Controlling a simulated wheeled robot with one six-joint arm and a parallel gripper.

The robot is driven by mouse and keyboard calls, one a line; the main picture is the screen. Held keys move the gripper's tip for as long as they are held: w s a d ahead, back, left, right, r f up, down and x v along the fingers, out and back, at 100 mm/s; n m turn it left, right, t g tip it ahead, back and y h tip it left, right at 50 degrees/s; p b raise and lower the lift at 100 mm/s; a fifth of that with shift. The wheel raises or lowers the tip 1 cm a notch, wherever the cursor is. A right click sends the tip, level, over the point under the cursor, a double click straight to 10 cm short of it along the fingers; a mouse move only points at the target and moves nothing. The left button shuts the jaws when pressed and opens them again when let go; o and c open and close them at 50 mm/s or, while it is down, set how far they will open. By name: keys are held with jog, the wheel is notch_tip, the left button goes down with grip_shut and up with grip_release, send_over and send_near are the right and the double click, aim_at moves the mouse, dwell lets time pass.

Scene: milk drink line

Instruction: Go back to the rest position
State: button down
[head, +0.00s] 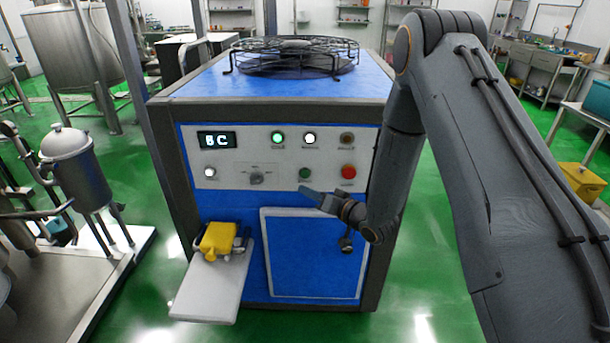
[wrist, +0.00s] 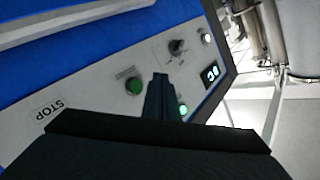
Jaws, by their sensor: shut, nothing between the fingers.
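My gripper (head: 309,193) is in front of the blue machine's control panel (head: 235,160) in the head view, pointing left, just below the green button (head: 305,173). Its fingers are together and hold nothing. In the wrist view, the closed fingers (wrist: 159,84) show against the panel, between the green button (wrist: 134,86) and a lit green lamp (wrist: 183,109). I cannot tell whether the fingertips touch the panel. My arm comes down from the upper right of the head view.
The panel has a lit display (head: 216,140), a selector knob (head: 256,177) and a red button (head: 348,171). A yellow part (head: 219,238) sits above a pale sloping plate (head: 210,290). A caged fan (head: 295,55) tops the machine. Metal vessels (head: 75,165) stand left.

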jog(key=shift+d, duration=0.1)
dwell(0.4)
jog(key=s+d+r+g+h, duration=0.2)
jog(key=s+d+h, duration=0.15)
jog(key=d, duration=0.35)
jog(key=s+d+r+g+h, duration=0.1)
jog(key=s+d+r+h, duration=0.1)
jog(key=d+h, duration=0.35)
jog(key=s+d+r+g, duration=0.1)
jog(key=s+d+g, duration=0.1)
jog(key=s, duration=0.6)
jog(key=s+d+r+g+h+b, duration=0.1)
jog(key=s+d+g, duration=0.1)
jog(key=s, duration=0.6)
jog(key=s+d+r+m+g+h, duration=0.1)
jog(key=s+d+g, duration=0.1)
jog(key=s, duration=0.7)
jog(key=shift+r+g+b, duration=0.35)
jog(key=shift+g, duration=0.45)
dwell(0.6)
